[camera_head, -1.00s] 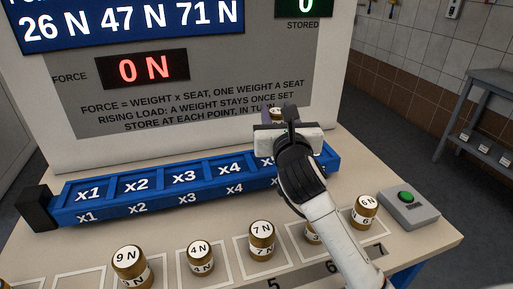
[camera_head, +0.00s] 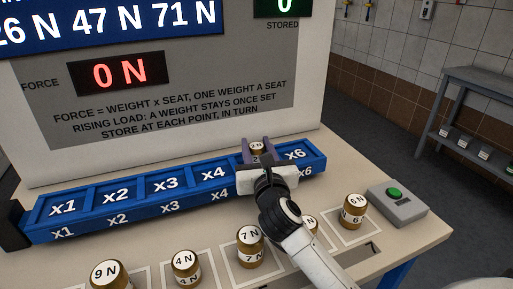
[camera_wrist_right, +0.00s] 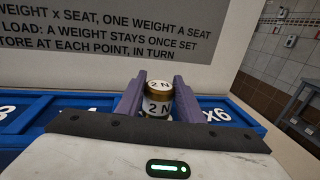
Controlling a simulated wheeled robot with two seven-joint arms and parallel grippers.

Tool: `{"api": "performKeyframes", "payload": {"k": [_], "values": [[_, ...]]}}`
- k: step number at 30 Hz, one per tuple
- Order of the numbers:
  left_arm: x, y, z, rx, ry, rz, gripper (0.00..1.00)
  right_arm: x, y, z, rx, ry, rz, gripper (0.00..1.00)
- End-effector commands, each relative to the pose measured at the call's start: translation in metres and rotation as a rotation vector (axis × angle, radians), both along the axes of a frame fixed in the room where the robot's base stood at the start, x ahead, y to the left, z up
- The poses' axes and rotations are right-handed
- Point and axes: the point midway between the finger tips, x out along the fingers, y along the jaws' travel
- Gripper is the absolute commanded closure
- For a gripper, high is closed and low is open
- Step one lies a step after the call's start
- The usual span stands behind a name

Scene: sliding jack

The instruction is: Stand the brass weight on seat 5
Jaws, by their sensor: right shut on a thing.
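A brass weight marked 2 N (camera_head: 257,147) is between the purple fingers of my right gripper (camera_head: 258,152). In the right wrist view the weight (camera_wrist_right: 158,100) stands upright, with the fingers (camera_wrist_right: 159,93) shut on its two sides. The blue seat rail (camera_head: 135,213) runs along the foot of the panel, labelled x1 to x6. The weight is between the x4 and x6 seats, at seat 5, whose label my gripper hides. Its base is hidden, so I cannot tell whether it touches the seat. My left gripper is not in view.
Several brass weights stand in front of the rail, among them 9 N (camera_head: 108,275), 4 N (camera_head: 186,267), 7 N (camera_head: 251,246) and 6 N (camera_head: 353,211). A grey box with a green button (camera_head: 394,193) is at the right. The force display (camera_head: 119,72) reads 0 N.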

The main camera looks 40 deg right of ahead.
Motion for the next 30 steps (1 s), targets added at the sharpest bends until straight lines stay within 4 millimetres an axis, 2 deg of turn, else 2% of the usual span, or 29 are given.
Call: {"api": "performKeyframes", "payload": {"k": [6,7,9,10,21,26,30], "values": [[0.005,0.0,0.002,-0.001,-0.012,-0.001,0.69,0.0,0.0,-0.003,-0.001,-0.002,0.0,0.94],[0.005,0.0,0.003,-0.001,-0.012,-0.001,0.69,0.0,0.0,-0.002,0.0,0.0,0.0,0.61],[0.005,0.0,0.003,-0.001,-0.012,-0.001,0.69,0.0,0.0,-0.002,0.0,0.0,0.0,0.49],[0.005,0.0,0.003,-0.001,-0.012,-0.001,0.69,0.0,0.0,-0.002,0.0,0.0,0.0,0.47],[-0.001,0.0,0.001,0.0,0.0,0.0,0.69,-0.002,0.001,0.001,0.0,0.0,0.001,0.47],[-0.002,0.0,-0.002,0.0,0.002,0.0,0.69,-0.026,0.012,-0.001,0.003,0.002,0.002,0.47],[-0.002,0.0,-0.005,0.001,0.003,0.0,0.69,-0.055,0.026,-0.001,0.003,0.001,0.002,0.47]]}}
